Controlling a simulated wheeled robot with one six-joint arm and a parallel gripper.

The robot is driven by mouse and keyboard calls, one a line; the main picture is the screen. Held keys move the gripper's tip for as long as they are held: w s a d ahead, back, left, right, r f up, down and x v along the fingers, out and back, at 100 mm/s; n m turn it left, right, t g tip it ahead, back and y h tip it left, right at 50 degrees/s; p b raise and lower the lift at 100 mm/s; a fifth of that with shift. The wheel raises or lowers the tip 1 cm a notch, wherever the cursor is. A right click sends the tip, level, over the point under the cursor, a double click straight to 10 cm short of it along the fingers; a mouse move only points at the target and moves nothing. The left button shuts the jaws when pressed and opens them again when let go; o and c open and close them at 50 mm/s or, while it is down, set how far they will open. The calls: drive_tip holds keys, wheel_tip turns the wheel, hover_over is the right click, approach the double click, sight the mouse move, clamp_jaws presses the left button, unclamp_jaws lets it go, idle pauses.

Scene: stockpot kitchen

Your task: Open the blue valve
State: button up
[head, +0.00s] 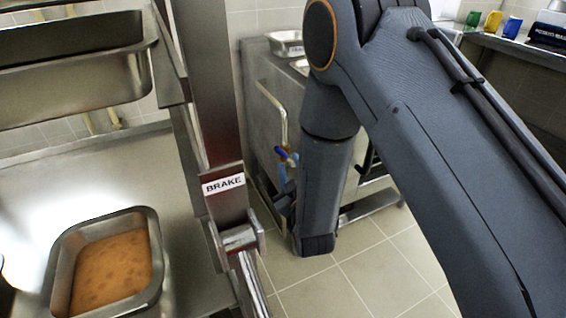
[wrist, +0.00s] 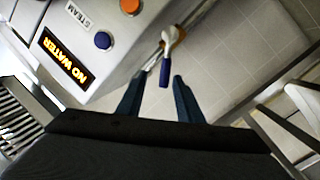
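The blue valve (head: 283,153) sits on a pale pipe at the side of the steel appliance in the head view, left of my forearm. In the wrist view the blue valve handle (wrist: 166,75) points back toward me, with a pale metal body behind it. My gripper (wrist: 158,80) is open, with one dark blue finger on each side of the handle's end in the picture. I cannot tell whether either finger touches it. In the head view my gripper (head: 285,192) is partly hidden by my wrist, just below the valve.
The appliance panel has a lit NO WATER sign (wrist: 65,58), an orange button (wrist: 130,6) and a blue button (wrist: 103,40). A column with a BRAKE label (head: 223,184) stands at left, beside a counter with a food tray (head: 152,285). Tiled floor (head: 365,275) is open below.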

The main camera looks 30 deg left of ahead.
sight(282, 155)
drive_tip(key=x, duration=0.7)
drive_tip(key=shift+a+f, duration=0.15)
drive_tip(key=shift+a, duration=0.5)
clamp_jaws()
